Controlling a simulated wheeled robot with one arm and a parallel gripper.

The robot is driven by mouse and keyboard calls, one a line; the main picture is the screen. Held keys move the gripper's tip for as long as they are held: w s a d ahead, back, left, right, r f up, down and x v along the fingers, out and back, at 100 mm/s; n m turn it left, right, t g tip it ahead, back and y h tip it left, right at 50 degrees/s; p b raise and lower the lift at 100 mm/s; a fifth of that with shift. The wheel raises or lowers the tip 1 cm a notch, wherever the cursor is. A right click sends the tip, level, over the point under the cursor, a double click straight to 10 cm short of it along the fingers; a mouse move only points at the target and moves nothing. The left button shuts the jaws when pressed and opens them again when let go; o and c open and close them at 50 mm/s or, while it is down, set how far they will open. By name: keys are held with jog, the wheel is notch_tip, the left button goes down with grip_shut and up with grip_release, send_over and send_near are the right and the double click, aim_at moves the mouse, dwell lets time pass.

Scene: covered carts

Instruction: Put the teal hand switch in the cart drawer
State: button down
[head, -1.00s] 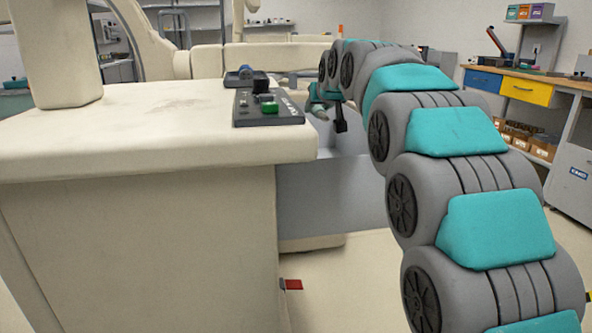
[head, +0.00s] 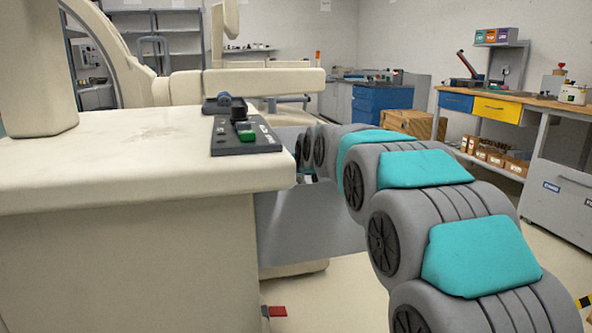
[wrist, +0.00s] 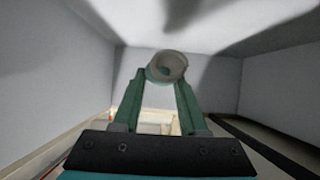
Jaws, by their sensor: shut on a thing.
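The cart top and my arm mostly hide the gripper there, and the switch cannot be made out.
A dark control panel (head: 228,146) with a green button and a knob lies on the cart top by its right edge. A workbench (head: 540,110) with blue and yellow drawers stands at right. The floor between is mostly clear.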

aim_at(303, 180)
jog(key=shift+f+b, duration=0.3)
jog(key=shift+f, duration=0.15)
jog(key=shift+f, duration=0.1)
jog(key=shift+c, duration=2.2)
grip_release()
jog(key=shift+f, duration=0.1)
jog(key=shift+r, duration=0.55)
jog(key=shift+s+r+p, duration=0.15)
jog(key=shift+r+p, duration=0.15)
jog(key=shift+v, duration=3.55)
jog(key=shift+d, duration=0.1)
